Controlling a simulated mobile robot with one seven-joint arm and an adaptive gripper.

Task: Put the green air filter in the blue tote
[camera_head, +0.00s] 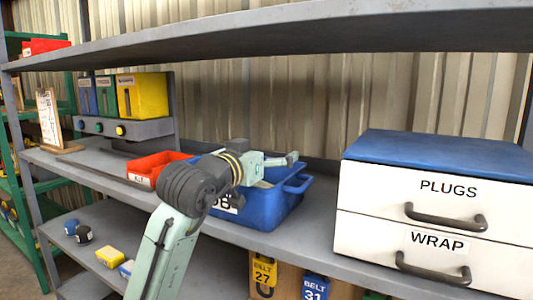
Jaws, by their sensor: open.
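The blue tote (285,205) stands on the middle shelf, partly covered by my arm. My gripper (288,160) is open above the tote, with its fingers pointing right over the tote's opening. A pale patch shows inside the tote below my gripper; I cannot tell whether it is part of the gripper, the tote's contents or the green air filter. I cannot pick out the green air filter for certain anywhere else in view.
A red bin (150,168) sits left of the tote. A white drawer cabinet (435,210) labelled PLUGS and WRAP stands to the right. The upper shelf (300,28) hangs overhead. Blue, green and yellow boxes (143,95) stand on a grey unit at the back left.

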